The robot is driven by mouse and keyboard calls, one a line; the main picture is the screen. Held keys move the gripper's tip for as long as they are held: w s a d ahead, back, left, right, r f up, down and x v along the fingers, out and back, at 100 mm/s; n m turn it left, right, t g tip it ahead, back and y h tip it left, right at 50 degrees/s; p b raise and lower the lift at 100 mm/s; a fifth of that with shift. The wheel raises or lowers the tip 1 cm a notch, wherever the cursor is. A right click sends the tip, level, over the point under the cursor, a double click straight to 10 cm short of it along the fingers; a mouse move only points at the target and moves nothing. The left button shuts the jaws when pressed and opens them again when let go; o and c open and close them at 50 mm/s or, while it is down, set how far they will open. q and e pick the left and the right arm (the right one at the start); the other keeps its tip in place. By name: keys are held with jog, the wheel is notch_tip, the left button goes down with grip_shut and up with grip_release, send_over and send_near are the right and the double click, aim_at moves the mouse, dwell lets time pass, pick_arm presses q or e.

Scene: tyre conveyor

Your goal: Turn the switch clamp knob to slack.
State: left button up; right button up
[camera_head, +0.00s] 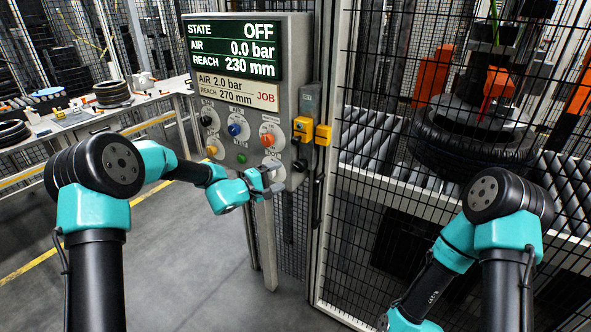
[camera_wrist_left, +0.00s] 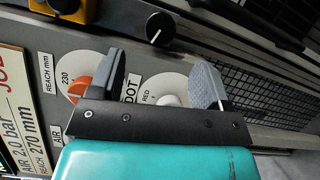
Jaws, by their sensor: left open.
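The control panel (camera_head: 294,100) carries several knobs; no label I can read says clamp. A black knob (camera_head: 206,121) is upper left, a blue knob (camera_head: 235,129) is beside it, and an orange knob (camera_head: 267,140) is under the screens. Another black knob (camera_head: 300,165) sits on the panel's right side; it also shows in the left wrist view (camera_wrist_left: 160,26). My left gripper (camera_head: 270,176) is open at the panel's lower right. In the left wrist view its fingers (camera_wrist_left: 160,77) stand either side of a white knob (camera_wrist_left: 168,100) marked DOT, with no clear contact. My right gripper is out of view.
The screen (camera_head: 235,50) reads OFF, 0.0 bar, 230 mm; the job card (camera_head: 236,88) reads 2.0 bar, 270 mm. Yellow boxes (camera_head: 323,135) are mounted right of the panel. Mesh fencing separates a tyre (camera_head: 470,145) on rollers. A bench (camera_head: 75,118) stands left.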

aim_at(298, 168)
pick_arm(q)
jog(key=x, duration=0.7)
jog(key=shift+w+d, duration=0.15)
jog(key=shift+d, duration=0.05)
jog(key=c, duration=0.9)
jog(key=shift+n, duration=0.7)
jog(key=o, duration=0.9)
jog(key=shift+a, duration=0.15)
jog(key=f+v, duration=0.1)
jog(key=v, duration=1.6)
